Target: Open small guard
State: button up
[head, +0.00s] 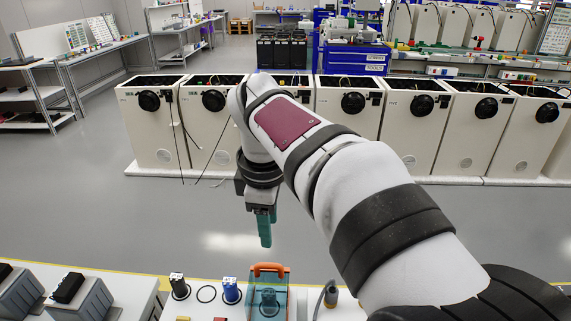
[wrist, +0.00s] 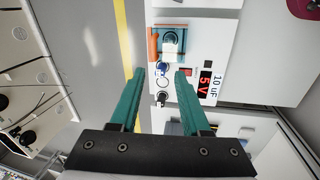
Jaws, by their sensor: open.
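The small guard (head: 280,302) is a see-through teal cover with an orange handle (head: 268,268) on its far edge. It stands on the white bench at the bottom middle of the head view, with a dark round part visible inside. In the wrist view the guard (wrist: 184,36) is at the top middle, its orange handle (wrist: 153,46) on its left side. My gripper (head: 264,242) points down, above and apart from the guard in the head view. In the wrist view its teal fingers (wrist: 160,73) are spread, with nothing held between them.
On the white bench beside the guard stand a blue-capped connector (head: 231,290) and a black-and-white connector (head: 177,286). Cream cabinets (head: 405,130) stand behind, across open floor.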

aim_at(268, 265)
jog(key=shift+n, duration=0.6)
jog(key=w+f, duration=0.1)
jog(key=f, duration=0.4)
jog(key=w+f, duration=0.1)
jog(key=f, duration=0.4)
jog(key=w+a+f, duration=0.1)
jog(key=w+f, duration=0.1)
jog(key=f, duration=0.3)
jog(key=shift+w+f, duration=0.1)
jog(key=shift+f, duration=0.05)
grip_shut()
